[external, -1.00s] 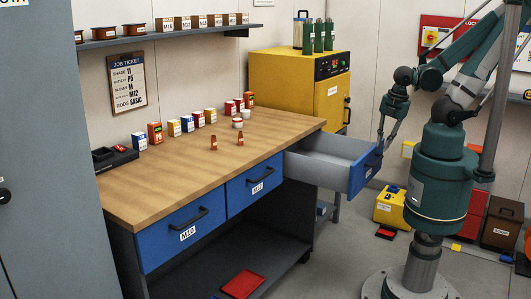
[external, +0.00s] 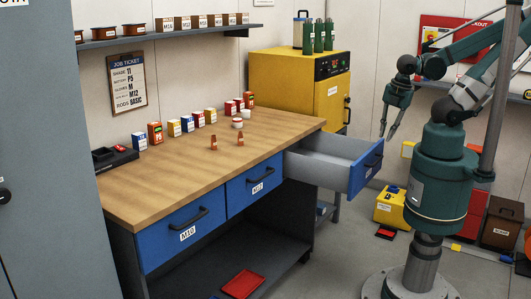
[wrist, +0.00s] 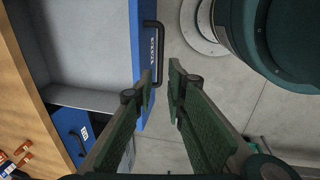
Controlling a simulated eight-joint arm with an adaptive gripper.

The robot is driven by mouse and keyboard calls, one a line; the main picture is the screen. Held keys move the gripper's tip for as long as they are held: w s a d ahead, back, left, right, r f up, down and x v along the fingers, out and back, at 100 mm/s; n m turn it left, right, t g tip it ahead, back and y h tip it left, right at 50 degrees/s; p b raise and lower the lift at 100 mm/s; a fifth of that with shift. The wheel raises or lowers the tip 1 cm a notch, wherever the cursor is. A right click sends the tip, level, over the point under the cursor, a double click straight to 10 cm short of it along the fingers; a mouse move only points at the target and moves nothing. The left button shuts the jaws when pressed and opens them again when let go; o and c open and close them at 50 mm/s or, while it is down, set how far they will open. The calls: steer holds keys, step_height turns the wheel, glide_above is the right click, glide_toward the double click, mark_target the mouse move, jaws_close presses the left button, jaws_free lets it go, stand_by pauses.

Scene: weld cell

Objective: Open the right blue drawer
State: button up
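The right blue drawer (external: 362,172) of the workbench is pulled well out. Its pale interior (external: 325,170) shows empty in the external view. Its black handle (external: 374,160) is on the front face, and the handle also shows in the wrist view (wrist: 155,38). My gripper (external: 386,138) is above and just beyond the drawer front, apart from the handle in the external view. In the wrist view my gripper (wrist: 161,72) has a gap between its fingertips, with nothing held. The left finger overlaps the near end of the handle in that picture.
Two other blue drawers, a middle one (external: 254,186) and a left one (external: 183,229), are shut. A yellow oven (external: 280,88) stands behind the bench. A yellow case (external: 389,208) sits on the floor beyond the drawer.

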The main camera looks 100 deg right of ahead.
steer(key=shift+r, duration=0.3)
stand_by(0.6)
steer(key=w+a+r+m+t, duration=0.2)
steer(key=w+a+r+m, duration=0.2)
steer(key=w+r, duration=0.3)
steer(key=w+a+r+m+t+y, duration=0.1)
steer(key=w+a+r+m+t, duration=0.2)
steer(key=w+r, duration=0.5)
steer(key=w+a+m, duration=0.1)
steer(key=w+m, duration=0.1)
steer(key=shift+w+a+t+y, duration=0.3)
steer(key=shift+w+a, duration=0.05)
